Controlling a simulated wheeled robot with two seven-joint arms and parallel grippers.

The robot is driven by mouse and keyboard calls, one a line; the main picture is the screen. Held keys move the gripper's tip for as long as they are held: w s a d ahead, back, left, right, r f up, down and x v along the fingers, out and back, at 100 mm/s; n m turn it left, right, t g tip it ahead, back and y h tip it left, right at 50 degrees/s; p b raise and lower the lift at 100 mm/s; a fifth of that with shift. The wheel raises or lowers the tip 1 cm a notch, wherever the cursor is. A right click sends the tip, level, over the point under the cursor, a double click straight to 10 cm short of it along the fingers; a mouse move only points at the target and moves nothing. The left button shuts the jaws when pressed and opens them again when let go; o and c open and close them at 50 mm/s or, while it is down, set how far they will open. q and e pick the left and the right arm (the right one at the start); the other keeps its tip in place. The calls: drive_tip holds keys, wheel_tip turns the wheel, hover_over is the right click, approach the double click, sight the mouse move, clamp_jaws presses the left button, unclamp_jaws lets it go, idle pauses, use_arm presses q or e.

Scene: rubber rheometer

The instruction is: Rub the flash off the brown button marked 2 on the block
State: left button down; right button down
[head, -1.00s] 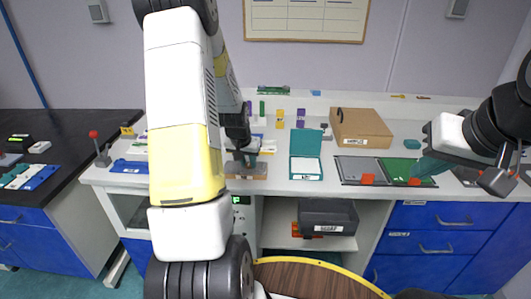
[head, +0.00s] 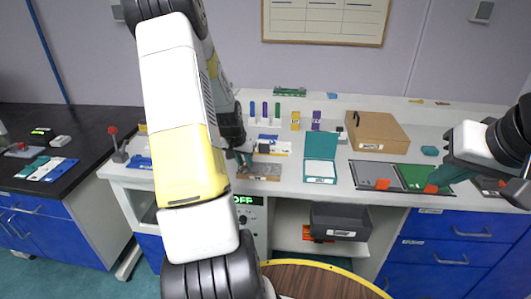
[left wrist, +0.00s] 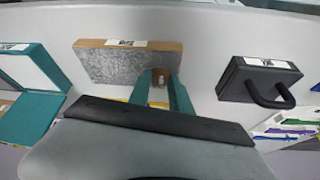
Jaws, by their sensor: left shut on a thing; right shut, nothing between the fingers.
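The block (head: 262,172) lies on the white bench, with a grey speckled top and tan edges; it also shows in the left wrist view (left wrist: 120,64). My left gripper (head: 241,160) is at the block's left end in the head view. In the left wrist view its teal fingers (left wrist: 161,88) are shut on the small brown button (left wrist: 160,75), which has a pale mark too small to read. The button overlaps the block's near edge there; I cannot tell whether it touches. My right gripper (head: 442,184) is shut and empty above the green mat (head: 415,172).
An open teal box (head: 320,172) stands right of the block. A cardboard box (head: 376,131) and a grey mat (head: 375,172) are further right. A black case with a handle (left wrist: 258,80) is beside the block in the left wrist view. Bare bench separates these.

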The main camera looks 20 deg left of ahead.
use_arm(q)
drive_tip(key=shift+s+a, duration=0.15)
drive_tip(key=shift+s, duration=0.05)
drive_tip(key=shift+r, duration=0.3)
drive_tip(key=shift+w+r, duration=0.1)
drive_tip(key=shift+r, duration=3)
